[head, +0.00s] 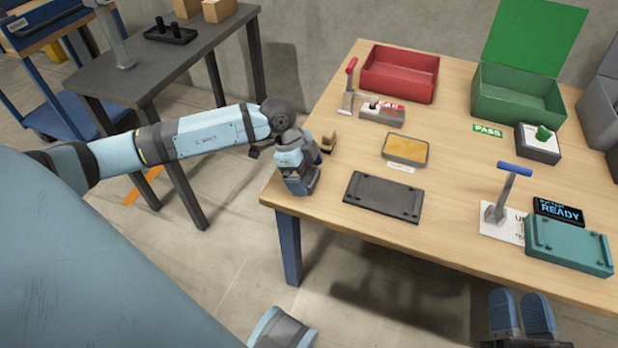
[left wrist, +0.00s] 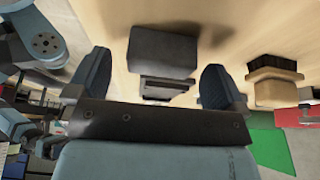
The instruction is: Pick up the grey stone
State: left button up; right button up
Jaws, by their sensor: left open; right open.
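A dark grey block, which looks like the grey stone (left wrist: 162,52), shows in the left wrist view between the two fingers of my left gripper (left wrist: 155,72). There is a gap on each side of it. In the head view my left gripper (head: 300,184) points down over the table's near left corner, and the stone cannot be made out behind it. My left gripper is open and empty. My right gripper (head: 520,312) is open and empty at the bottom right, off the table's front edge.
A small wooden brush (head: 329,142) lies just beside my left gripper; it also shows in the left wrist view (left wrist: 275,88). A black plate (head: 383,194) lies to its right. A yellow-topped tray (head: 405,149) and a red bin (head: 400,74) stand farther back.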

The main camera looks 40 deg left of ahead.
aim_at(309, 176)
pick_arm(q)
jog(key=shift+x, duration=0.9)
pick_arm(e)
jog(key=shift+f, duration=0.5)
pick_arm(q)
jog(key=shift+c, duration=0.5)
jog(key=c, duration=1)
jog(key=shift+r, duration=0.15)
notch_tip(309, 176, up, 9)
jog(key=p, duration=0.3)
pick_arm(e)
notch_tip(309, 176, up, 4)
jog(key=t, duration=0.1)
pick_arm(q)
jog(key=shift+r+p, duration=1.6)
jog(key=shift+r, duration=3.85)
pick_arm(e)
notch_tip(309, 176, down, 6)
jog(key=d+g+h, duration=0.2)
jog(key=shift+d+g+h, duration=0.2)
jog(key=shift+g+h, duration=0.1)
